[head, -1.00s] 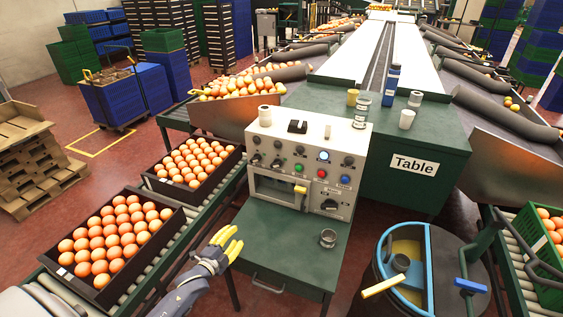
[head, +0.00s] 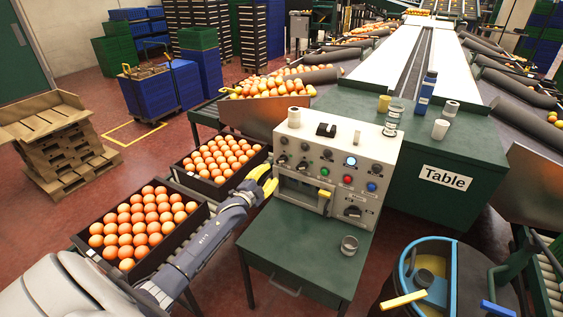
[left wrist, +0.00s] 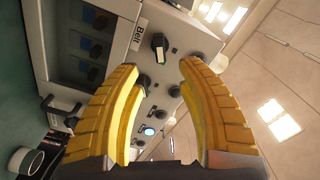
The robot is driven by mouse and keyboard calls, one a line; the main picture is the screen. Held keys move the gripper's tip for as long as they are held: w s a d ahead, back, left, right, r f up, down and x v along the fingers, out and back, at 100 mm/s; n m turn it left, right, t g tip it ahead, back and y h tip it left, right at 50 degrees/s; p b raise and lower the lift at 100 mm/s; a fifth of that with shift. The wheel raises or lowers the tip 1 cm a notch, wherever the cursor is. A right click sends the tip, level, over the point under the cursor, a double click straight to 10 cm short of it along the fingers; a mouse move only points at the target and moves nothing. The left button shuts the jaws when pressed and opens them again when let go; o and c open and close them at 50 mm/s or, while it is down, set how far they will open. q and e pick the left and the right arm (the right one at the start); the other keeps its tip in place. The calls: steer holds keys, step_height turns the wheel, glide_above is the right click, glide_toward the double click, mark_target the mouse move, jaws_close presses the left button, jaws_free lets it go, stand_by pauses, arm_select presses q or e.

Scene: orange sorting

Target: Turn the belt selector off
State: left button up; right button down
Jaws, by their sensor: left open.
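The grey control panel (head: 335,165) stands on a small green table. The belt selector (left wrist: 159,43) is a black knob with a pale pointer line, beside the "Belt" label (left wrist: 139,34) in the left wrist view. In the head view it appears to be the lower left knob (head: 282,159), too small to read its setting. My left gripper (head: 272,180), with yellow fingers, is open and empty at the panel's left side, just below that knob. In the left wrist view its open fingers (left wrist: 155,75) point toward the knobs, and the selector shows between the tips, apart from them.
Neighbouring knobs, coloured buttons and a yellow handle (head: 325,195) crowd the panel face. Trays of oranges (head: 165,260) lie on the conveyor at left. A blue-rimmed bin (head: 455,250) stands at right.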

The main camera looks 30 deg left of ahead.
mark_target(280, 162)
arm_select(q)
steer(key=w, duration=1)
steer(key=shift+w+a, duration=0.25)
steer(key=shift+o, duration=0.2)
jaws_close()
